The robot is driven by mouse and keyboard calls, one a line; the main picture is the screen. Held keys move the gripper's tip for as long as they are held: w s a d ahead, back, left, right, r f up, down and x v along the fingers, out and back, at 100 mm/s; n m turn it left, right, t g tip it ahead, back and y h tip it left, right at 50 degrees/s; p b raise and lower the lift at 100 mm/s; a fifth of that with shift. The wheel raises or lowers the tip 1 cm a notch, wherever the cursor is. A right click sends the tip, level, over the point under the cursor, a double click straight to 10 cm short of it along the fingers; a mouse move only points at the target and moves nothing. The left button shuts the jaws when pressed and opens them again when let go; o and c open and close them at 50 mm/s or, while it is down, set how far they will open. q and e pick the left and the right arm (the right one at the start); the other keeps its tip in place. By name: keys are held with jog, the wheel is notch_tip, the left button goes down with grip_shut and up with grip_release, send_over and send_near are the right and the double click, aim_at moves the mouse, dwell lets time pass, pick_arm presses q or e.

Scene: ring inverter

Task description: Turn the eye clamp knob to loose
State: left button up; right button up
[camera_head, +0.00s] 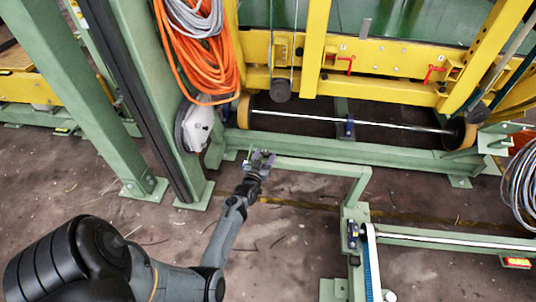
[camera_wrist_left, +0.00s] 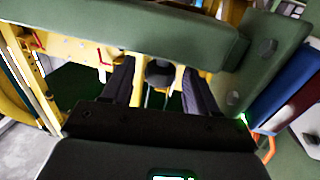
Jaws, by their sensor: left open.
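My left gripper (camera_head: 260,158) is in the middle of the head view, by the left end of a green beam. In the left wrist view its two dark fingers (camera_wrist_left: 158,68) are spread apart, with nothing held between them. A dark round knob-like piece (camera_wrist_left: 160,73) shows beyond and between the fingers, apart from them. A dark round piece (camera_head: 280,90) hangs at the yellow frame in the head view, perhaps the same one. I cannot tell for certain which part is the eye clamp knob. My right gripper is not in view.
A green beam (camera_head: 310,165) runs beside my gripper, and a green bar (camera_wrist_left: 150,28) crosses close in the wrist view. A green post (camera_head: 160,90) with orange cable (camera_head: 205,60) stands left. The yellow frame (camera_head: 390,55) carries red handles (camera_head: 433,73). Floor below is open.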

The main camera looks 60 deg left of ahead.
aim_at(267, 151)
pick_arm(q)
jog(key=shift+b+x, duration=0.5)
jog(key=shift+x, duration=0.65)
jog(key=shift+w+a, duration=0.45)
jog(key=shift+w, duration=0.15)
jog(key=shift+s, duration=0.1)
jog(key=c, duration=0.9)
jog(key=shift+y, duration=0.3)
jog(key=shift+c, duration=0.2)
